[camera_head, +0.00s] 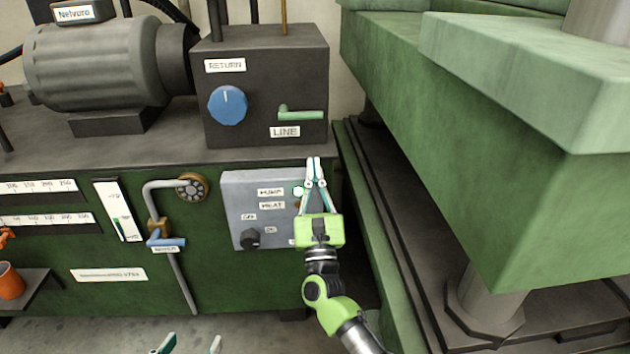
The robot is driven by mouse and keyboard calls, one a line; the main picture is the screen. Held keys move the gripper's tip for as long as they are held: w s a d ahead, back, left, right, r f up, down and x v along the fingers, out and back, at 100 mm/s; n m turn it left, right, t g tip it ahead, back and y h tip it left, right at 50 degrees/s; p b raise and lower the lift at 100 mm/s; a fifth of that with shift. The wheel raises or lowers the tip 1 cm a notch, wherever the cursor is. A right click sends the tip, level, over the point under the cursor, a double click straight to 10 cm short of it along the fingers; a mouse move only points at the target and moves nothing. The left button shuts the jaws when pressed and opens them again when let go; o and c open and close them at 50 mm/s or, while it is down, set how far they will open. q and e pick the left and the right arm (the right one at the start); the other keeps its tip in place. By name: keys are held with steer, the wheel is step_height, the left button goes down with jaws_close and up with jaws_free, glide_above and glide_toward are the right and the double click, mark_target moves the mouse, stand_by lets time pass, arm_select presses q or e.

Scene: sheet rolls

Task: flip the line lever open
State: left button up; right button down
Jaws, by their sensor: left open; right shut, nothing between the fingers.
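The line lever (301,113) is a small green handle on the dark box (265,75), just above the white LINE label (284,132). It lies roughly level and points right. My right gripper (315,160) is shut and empty. Its fingertips point up, below and slightly right of the lever, in front of the grey control panel, apart from the lever. My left gripper (190,344) shows only its fingertips at the bottom edge, spread apart and empty, far below the lever.
A blue RETURN knob (228,104) sits left of the lever. The grey panel (240,200) with switches is partly behind my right gripper. A pipe with a blue-handled valve (165,242) stands to its left. Large green machine blocks (480,150) crowd the right side.

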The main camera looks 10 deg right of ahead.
steer(key=x, duration=0.5)
steer(key=shift+r, duration=0.4)
steer(key=r, duration=0.2)
steer(key=shift+w+r+p, duration=0.25)
steer(key=shift+r+p, duration=0.05)
steer(key=shift+r, duration=0.05)
steer(key=shift+w+r, duration=0.1)
arm_select(q)
steer(key=shift+s+a+f+g, duration=0.2)
steer(key=shift+s+f+g, duration=0.15)
steer(key=shift+s+f, duration=0.15)
steer(key=shift+s+a+f+g, duration=0.2)
steer(key=shift+s+f+g, duration=0.15)
steer(key=shift+f, duration=0.2)
steer(key=shift+s+f, duration=0.1)
steer(key=shift+s, duration=0.05)
arm_select(e)
steer(key=shift+d+r+n, duration=0.1)
steer(key=shift+r+n, duration=0.05)
steer(key=shift+n, duration=0.25)
